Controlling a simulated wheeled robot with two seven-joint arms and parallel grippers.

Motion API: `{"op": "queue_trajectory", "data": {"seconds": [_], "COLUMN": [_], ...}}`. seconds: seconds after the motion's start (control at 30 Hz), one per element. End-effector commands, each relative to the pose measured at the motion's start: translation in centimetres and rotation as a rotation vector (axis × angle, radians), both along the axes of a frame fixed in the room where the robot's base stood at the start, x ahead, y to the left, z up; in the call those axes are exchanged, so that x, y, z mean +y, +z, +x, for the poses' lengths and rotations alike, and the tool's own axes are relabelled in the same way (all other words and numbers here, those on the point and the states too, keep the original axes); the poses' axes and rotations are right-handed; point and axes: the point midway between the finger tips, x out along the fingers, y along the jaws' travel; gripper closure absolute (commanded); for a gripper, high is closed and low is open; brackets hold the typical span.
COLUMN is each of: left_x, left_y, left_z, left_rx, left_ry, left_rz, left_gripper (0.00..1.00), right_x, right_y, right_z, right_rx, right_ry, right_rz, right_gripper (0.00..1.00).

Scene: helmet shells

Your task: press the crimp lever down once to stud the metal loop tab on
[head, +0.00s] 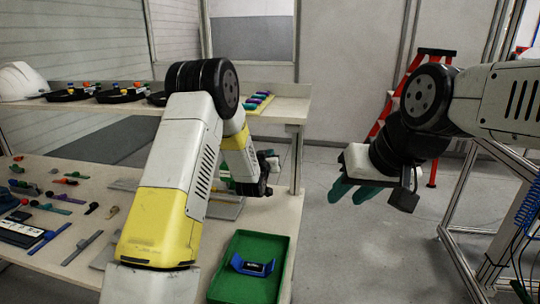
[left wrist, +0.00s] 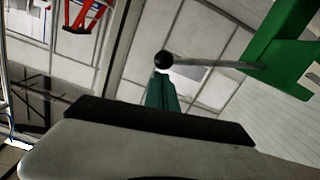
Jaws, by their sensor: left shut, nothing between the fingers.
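The crimp lever is a grey rod with a black ball knob (left wrist: 163,60), running left from a green press body (left wrist: 288,45) in the left wrist view. My left gripper (left wrist: 160,78) shows there as teal fingers closed together and empty, tips just by the knob. I cannot tell whether they touch it. In the head view my left arm mostly hides the press; only green bits (head: 224,183) show beside my left wrist. My right gripper (head: 348,201) hangs empty over the floor at right, its teal fingers apart. The metal loop tab cannot be made out.
A green tray (head: 282,242) holding a blue fixture (head: 251,267) with a dark piece is at the table's front right. Several small parts and tools lie at left. A shelf (head: 290,108) with black trays and a white helmet shell (head: 22,80) runs behind. A red ladder (head: 392,100) stands farther back.

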Motion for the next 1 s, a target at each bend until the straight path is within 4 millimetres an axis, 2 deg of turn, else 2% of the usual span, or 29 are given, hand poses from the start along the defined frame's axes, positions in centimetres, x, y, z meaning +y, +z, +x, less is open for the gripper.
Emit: {"op": "queue_trajectory", "data": {"seconds": [0.17,0.37,0.63,1.0], "left_x": [-0.2,-1.0,-2.1,-2.2], "left_y": [-0.4,-1.9,-5.2,-9.3], "left_z": [-0.1,-0.2,-0.5,-0.5], "left_rx": [-0.003,-0.018,-0.058,-0.105], "left_ry": [-0.001,-0.003,-0.005,-0.001], "left_rz": [0.022,0.110,0.311,0.553], "left_gripper": [1.00,1.00,1.00,1.00], "right_x": [0.0,0.0,0.0,0.0], "right_y": [0.0,0.0,0.0,0.0], "right_z": [0.0,0.0,0.0,0.0], "right_rx": [0.000,0.000,0.000,0.000], "right_ry": [0.000,0.000,0.000,0.000], "right_rz": [0.000,0.000,0.000,0.000], "right_gripper": [0.64,0.64,0.64,0.64]}}
